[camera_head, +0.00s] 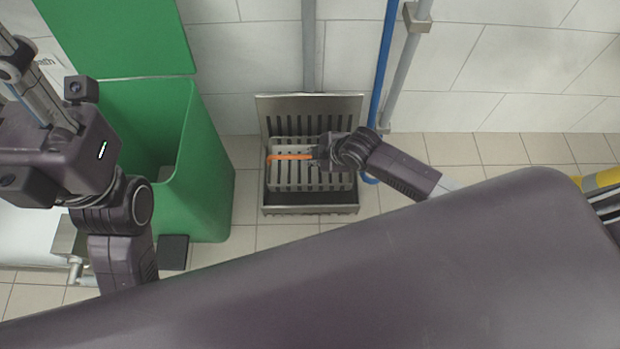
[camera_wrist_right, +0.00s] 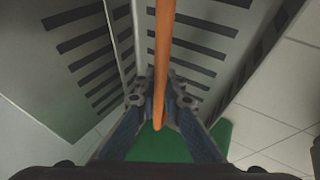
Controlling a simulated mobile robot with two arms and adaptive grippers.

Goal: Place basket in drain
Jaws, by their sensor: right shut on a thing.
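The basket (camera_head: 288,178) is a grey slotted box with an orange handle (camera_head: 285,157). In the head view it lies within the outline of the metal drain (camera_head: 310,209), between its raised back plate and its front edge. I cannot tell whether the basket rests on the bottom. My right gripper (camera_head: 318,153) is at the handle's right end. In the right wrist view the orange handle (camera_wrist_right: 163,55) runs between the fingers of the right gripper (camera_wrist_right: 160,105), which is shut on it, with slotted walls on both sides. My left arm is at the left; its fingertips are not clear.
A green bin (camera_head: 205,190) with a raised green lid (camera_head: 120,35) stands left of the drain. A blue hose (camera_head: 381,80) and grey pipes run down the tiled wall behind. Tiled floor (camera_head: 480,150) to the right is clear.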

